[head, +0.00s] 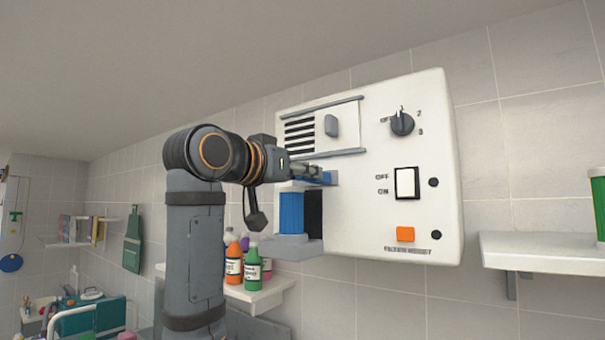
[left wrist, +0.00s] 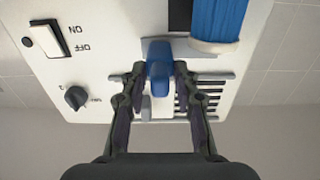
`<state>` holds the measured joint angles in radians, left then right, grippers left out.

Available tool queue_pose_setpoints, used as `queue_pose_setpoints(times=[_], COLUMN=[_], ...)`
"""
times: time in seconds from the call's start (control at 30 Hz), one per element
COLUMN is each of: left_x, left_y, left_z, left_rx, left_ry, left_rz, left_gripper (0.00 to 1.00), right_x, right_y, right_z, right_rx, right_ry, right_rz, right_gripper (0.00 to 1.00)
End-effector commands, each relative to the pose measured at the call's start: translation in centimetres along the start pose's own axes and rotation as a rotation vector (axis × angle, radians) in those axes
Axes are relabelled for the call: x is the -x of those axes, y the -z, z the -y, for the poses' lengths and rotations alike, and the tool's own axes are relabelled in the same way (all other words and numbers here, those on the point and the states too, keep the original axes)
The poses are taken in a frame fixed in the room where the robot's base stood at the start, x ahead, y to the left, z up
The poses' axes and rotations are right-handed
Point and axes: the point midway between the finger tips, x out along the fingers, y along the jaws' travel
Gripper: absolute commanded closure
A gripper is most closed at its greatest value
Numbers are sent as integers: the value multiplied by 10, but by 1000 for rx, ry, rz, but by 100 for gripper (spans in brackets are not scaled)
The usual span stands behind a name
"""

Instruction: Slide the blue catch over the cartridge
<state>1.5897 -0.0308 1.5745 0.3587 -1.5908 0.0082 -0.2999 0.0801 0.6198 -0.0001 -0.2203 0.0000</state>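A blue ribbed cartridge (head: 291,212) stands upright on a grey ledge (head: 290,247) at the lower left of the white wall panel. It also shows in the left wrist view (left wrist: 217,18), with a pale end cap. The blue catch (left wrist: 158,60) sits on the panel beside the cartridge's capped end, not over it; in the head view it is partly hidden behind my gripper. My left gripper (head: 318,172) is at the catch. In the left wrist view its fingers (left wrist: 159,75) stand apart, one on each side of the catch, with narrow gaps. My right gripper is not in view.
The panel (head: 365,210) carries a vent with a sliding cover (head: 331,125), a knob (head: 402,123), a rocker switch (head: 407,183) and an orange button (head: 405,233). Bottles (head: 252,270) stand on a shelf below. Another shelf (head: 540,250) is at the right.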

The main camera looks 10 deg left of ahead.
Motion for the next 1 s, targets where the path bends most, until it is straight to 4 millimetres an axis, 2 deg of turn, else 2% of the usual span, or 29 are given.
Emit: queue_pose_setpoints(times=[0.3,0.37,0.5,0.63,0.97,1.0], left_x=[0,0,0,0,0,0], left_y=[0,0,1,1,0,0], left_z=[4,12,42,61,66,66], left_rx=[1,0,0,1,0,0], left_ry=[2,5,7,5,3,3], left_rz=[2,3,3,2,0,0], left_gripper=[100,100,100,100,100,69], right_x=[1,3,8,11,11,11], right_y=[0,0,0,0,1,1], right_z=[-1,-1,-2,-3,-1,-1], right_rx=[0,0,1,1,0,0], right_ry=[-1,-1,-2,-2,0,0], right_rz=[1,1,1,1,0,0], right_gripper=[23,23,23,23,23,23])
